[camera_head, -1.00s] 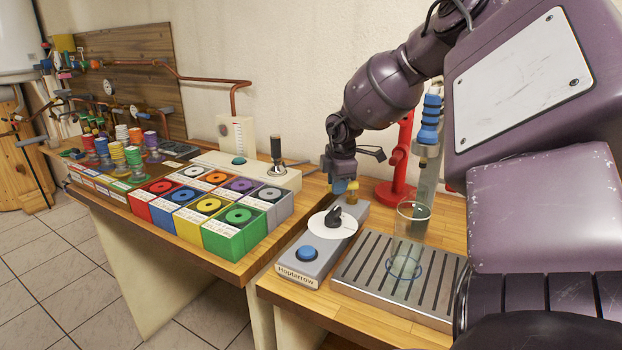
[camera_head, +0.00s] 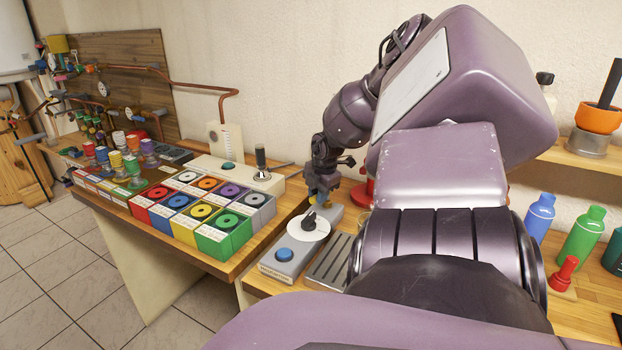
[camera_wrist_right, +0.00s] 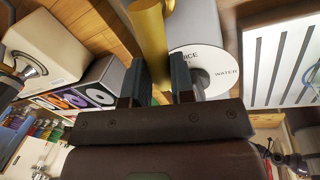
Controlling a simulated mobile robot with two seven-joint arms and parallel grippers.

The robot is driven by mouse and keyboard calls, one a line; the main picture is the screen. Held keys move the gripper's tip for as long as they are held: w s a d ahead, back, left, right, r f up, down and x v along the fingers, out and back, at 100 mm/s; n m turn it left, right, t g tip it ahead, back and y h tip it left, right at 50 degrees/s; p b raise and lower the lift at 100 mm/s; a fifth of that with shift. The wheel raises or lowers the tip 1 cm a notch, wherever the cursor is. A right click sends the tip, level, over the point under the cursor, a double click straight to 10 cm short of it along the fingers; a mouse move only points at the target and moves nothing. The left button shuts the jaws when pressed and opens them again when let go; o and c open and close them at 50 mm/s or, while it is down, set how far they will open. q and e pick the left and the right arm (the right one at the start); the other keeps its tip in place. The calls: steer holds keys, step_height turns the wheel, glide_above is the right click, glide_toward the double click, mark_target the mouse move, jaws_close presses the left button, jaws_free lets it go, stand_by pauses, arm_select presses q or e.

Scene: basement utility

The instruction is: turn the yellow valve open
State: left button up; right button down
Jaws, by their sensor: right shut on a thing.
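The yellow valve shows in the right wrist view as a yellow bar (camera_wrist_right: 150,35) running up between the fingers. My right gripper (camera_wrist_right: 157,88) is shut on it, with one dark finger on each side. In the head view the right gripper (camera_head: 322,188) is at the back end of a grey box (camera_head: 272,267), behind its white dial, and mostly hides the valve. The dial (camera_head: 296,239) has a black pointer knob (camera_head: 310,221); in the wrist view the dial (camera_wrist_right: 205,72) partly shows the word WATER. My left gripper is not in view.
A blue button (camera_head: 285,255) is on the grey box's front. A slatted drip tray (camera_head: 328,262) lies to its right, partly hidden by my arm. Coloured boxes (camera_head: 222,232) stand on the left bench. Bottles (camera_head: 582,235) stand at the right.

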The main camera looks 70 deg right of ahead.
steer(key=shift+s+a+r+n+p, duration=0.15)
steer(key=shift+s+n+p, duration=0.25)
steer(key=shift+n+p, duration=0.5)
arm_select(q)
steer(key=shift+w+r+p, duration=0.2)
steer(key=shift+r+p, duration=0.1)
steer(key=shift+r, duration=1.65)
arm_select(e)
steer(key=shift+s+n+y, duration=0.25)
steer(key=shift+n+y, duration=0.05)
steer(key=shift+n, duration=0.5)
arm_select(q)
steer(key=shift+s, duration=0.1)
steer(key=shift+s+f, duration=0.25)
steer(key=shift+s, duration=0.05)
arm_select(e)
steer(key=c, duration=1)
jaws_free()
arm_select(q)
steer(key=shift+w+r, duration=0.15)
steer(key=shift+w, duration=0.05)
